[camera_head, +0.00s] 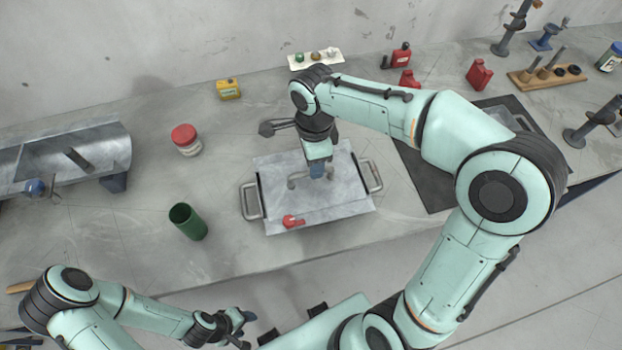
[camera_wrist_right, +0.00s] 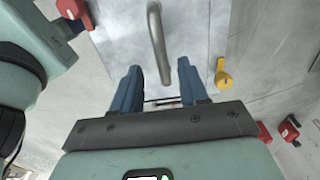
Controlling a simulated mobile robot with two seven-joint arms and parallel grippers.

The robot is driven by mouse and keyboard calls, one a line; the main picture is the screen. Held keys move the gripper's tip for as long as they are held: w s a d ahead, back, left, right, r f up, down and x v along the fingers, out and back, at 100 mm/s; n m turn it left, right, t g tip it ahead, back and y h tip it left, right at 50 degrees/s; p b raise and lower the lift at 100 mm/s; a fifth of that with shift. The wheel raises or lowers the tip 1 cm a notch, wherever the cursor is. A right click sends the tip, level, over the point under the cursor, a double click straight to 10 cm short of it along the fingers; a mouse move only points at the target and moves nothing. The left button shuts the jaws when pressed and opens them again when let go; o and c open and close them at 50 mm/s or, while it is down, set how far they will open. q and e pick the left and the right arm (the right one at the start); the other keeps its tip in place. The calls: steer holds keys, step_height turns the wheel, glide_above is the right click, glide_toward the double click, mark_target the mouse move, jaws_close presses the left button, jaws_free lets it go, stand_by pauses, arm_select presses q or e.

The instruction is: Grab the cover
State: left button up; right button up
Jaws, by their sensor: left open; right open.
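The cover (camera_head: 335,200) is a flat grey metal plate on a box with a bent-bar handle at each side. A grey bar handle (camera_head: 297,180) stands on its top, and a red knob (camera_head: 291,221) sits near its front edge. My right gripper (camera_head: 318,172) is over the cover, beside the bar handle, and partly hides it. In the right wrist view its two blue fingers (camera_wrist_right: 160,82) are apart and empty, with the bar handle (camera_wrist_right: 157,42) just ahead of them. My left gripper (camera_head: 246,328) is open and empty, low in front of the bench.
A green cup (camera_head: 188,222) and a red-lidded jar (camera_head: 186,140) stand left of the box. A yellow can (camera_head: 228,89), a small white tray (camera_head: 315,59) and red cans (camera_head: 479,74) are at the back. A dark mat (camera_head: 425,178) lies right of the box.

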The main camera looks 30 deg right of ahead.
steer(key=shift+w+a+f, duration=0.1)
steer(key=shift+f, duration=1.25)
steer(key=shift+w+a+f, duration=0.1)
steer(key=shift+f, duration=1.25)
jaws_close()
